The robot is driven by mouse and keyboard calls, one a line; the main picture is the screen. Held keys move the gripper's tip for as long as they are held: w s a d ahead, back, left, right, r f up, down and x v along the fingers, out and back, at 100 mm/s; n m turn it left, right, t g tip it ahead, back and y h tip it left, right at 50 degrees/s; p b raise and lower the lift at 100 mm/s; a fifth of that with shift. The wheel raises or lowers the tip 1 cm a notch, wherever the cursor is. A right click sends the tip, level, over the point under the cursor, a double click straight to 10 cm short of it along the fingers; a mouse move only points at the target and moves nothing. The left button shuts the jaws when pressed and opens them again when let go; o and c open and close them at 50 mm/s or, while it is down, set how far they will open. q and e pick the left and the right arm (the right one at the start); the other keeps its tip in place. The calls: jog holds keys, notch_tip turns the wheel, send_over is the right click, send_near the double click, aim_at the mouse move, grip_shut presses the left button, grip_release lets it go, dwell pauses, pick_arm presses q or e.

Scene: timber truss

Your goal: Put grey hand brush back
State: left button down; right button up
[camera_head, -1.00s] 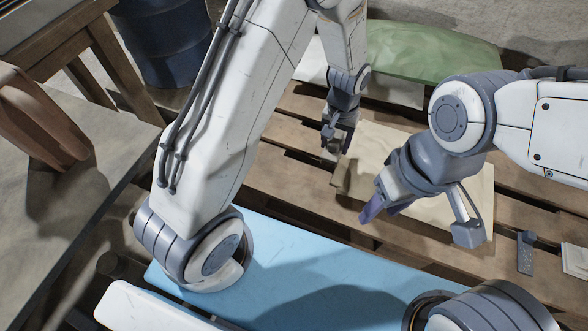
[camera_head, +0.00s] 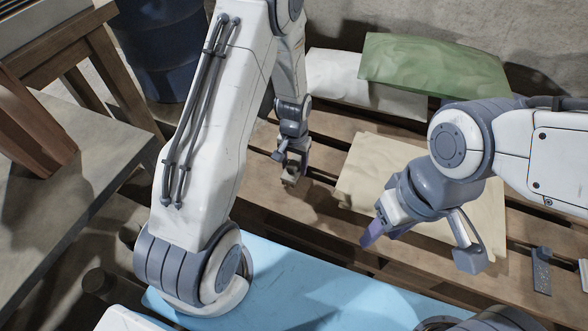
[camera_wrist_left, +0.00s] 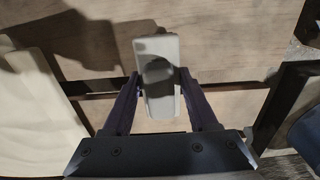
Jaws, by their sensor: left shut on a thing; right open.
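The grey hand brush (camera_wrist_left: 160,85) is a pale grey block in the left wrist view. It sits between the two dark fingers of my left gripper (camera_wrist_left: 160,88), which is shut on it. In the head view my left gripper (camera_head: 289,176) is above the slatted wooden boards, left of the beige sheets. The brush is too small there to make out clearly. My right gripper (camera_head: 418,243) is open and empty, over the front edge of the beige sheets.
Beige sheets (camera_head: 358,180) lie on the wooden slats (camera_head: 240,185). A blue surface (camera_head: 290,285) is in front. A dark barrel (camera_head: 160,50) stands at back left. A speckled grey strip (camera_head: 541,272) is at right.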

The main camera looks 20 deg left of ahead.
pick_arm(q)
jog(key=shift+f, duration=0.7)
pick_arm(e)
jog(key=shift+f, duration=0.25)
pick_arm(q)
jog(key=shift+f, duration=0.1)
pick_arm(e)
jog(key=shift+f, duration=0.1)
pick_arm(q)
jog(key=shift+c, duration=0.9)
grip_release()
